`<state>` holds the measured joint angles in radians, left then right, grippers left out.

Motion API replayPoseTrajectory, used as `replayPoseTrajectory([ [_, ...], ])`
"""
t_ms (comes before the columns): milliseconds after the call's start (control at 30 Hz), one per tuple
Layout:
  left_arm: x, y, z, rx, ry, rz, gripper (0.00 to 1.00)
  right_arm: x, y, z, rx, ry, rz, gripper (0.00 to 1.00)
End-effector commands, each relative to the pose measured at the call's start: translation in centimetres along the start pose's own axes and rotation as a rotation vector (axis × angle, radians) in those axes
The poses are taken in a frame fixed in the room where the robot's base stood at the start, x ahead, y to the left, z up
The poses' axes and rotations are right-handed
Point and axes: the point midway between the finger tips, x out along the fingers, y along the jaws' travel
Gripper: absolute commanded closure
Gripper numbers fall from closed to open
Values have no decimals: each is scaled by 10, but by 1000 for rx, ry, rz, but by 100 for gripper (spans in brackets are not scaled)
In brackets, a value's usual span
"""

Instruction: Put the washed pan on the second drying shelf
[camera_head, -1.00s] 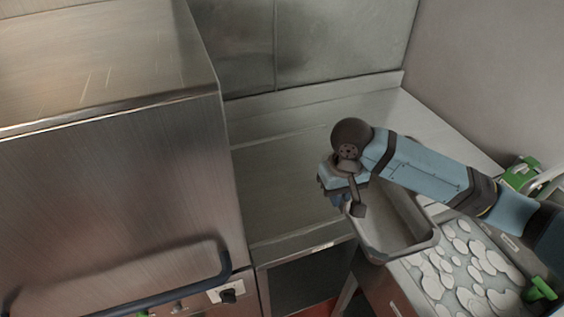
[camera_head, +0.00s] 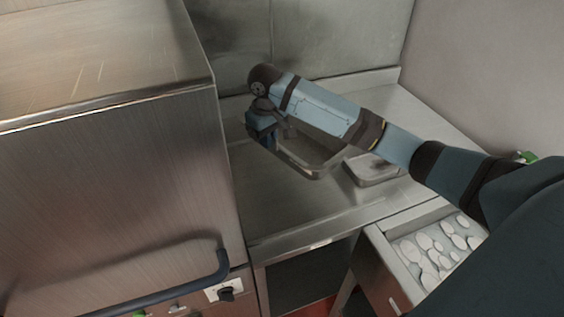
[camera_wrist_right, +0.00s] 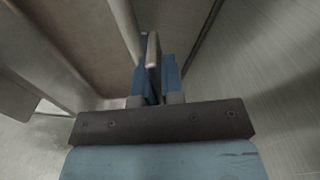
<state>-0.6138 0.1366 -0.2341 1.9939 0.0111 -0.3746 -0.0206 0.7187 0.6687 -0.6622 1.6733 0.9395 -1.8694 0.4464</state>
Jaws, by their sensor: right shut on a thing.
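My right gripper (camera_head: 266,136) is shut on the rim of a grey metal pan (camera_head: 309,163) and holds it over the steel counter, partly behind my right arm. In the right wrist view, the blue fingers (camera_wrist_right: 153,80) pinch the pan's thin upright edge (camera_wrist_right: 153,58). I cannot tell whether the pan touches the counter. My left gripper is not in view. I cannot make out a drying shelf for certain in these views.
A second shallow metal tray (camera_head: 372,170) sits on the steel counter (camera_head: 290,215). A basin with white foam patches (camera_head: 432,252) is at the lower right. A large steel cabinet with a dark handle (camera_head: 160,292) stands on the left. The counter's front left is clear.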

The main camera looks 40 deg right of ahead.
Motion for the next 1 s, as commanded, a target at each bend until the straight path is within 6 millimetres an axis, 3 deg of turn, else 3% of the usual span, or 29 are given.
replayPoseTrajectory([
  [200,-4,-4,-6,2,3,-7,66,56,0,1,1,-2,0,100],
  [333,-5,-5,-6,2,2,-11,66,83,0,0,2,-1,1,100],
  [667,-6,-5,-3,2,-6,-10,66,111,0,0,1,1,1,100],
  [900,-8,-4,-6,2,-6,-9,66,143,0,0,2,1,1,100],
  [1000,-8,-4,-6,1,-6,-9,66,145,0,-1,1,4,0,100],
])
